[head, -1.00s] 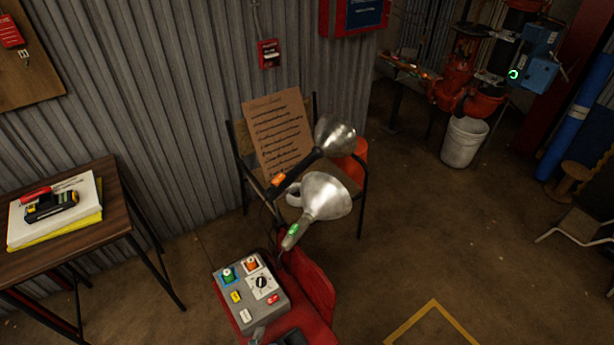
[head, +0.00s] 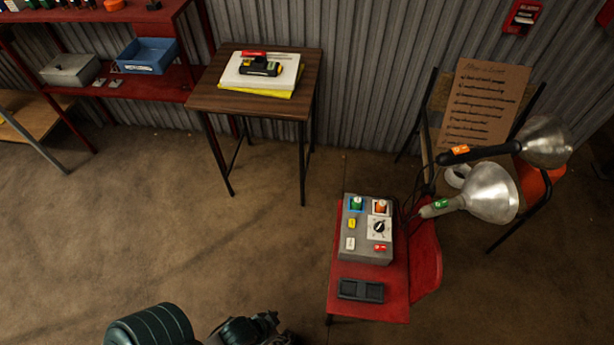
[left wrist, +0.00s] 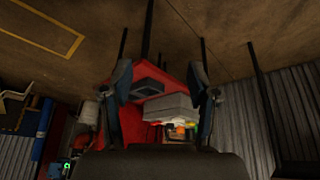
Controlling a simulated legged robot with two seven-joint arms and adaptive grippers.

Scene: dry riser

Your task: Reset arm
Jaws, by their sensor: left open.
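My left arm comes in at the bottom of the head view, with its gripper (head: 272,322) low over the brown floor. It is in front of and left of a red chair (head: 425,262). In the left wrist view the two fingers of the left gripper (left wrist: 160,84) stand apart with nothing between them. Beyond them show the red chair (left wrist: 143,80) and a grey control box (left wrist: 168,106), apart from the fingers. My right gripper is in neither view.
The control box (head: 367,246) with coloured buttons and a dark tray (head: 361,290) sit on the red chair. Two metal lamps (head: 492,192) stand beside it. A wooden side table (head: 226,101) and red shelf (head: 160,85) stand at the back. The left floor is clear.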

